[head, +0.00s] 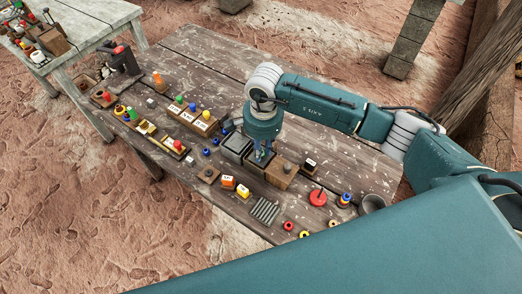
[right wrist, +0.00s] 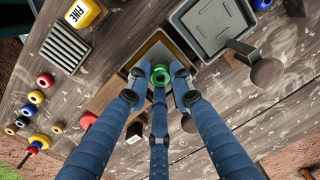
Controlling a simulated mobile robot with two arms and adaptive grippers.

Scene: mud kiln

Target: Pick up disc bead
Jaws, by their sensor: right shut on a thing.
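My right gripper (head: 262,155) points down over the right half of the wooden table (head: 345,150). In the right wrist view, my right gripper (right wrist: 157,77) has its blue fingers closed around a small green bead (right wrist: 160,74), round with a hole in the middle. The fingers hide part of its side. The bead is at or just above a wooden box (right wrist: 118,92) with an open top; I cannot tell if it touches the box. In the head view the bead is mostly hidden by the fingers. My left gripper is not in view.
Beside the box stand a grey tray (right wrist: 208,32), a yellow FINE block (right wrist: 83,13) and a rack of grey rods (head: 265,211). A red disc (head: 318,197), small beads and a cup (head: 372,204) lie toward the right. The table's far right is fairly clear.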

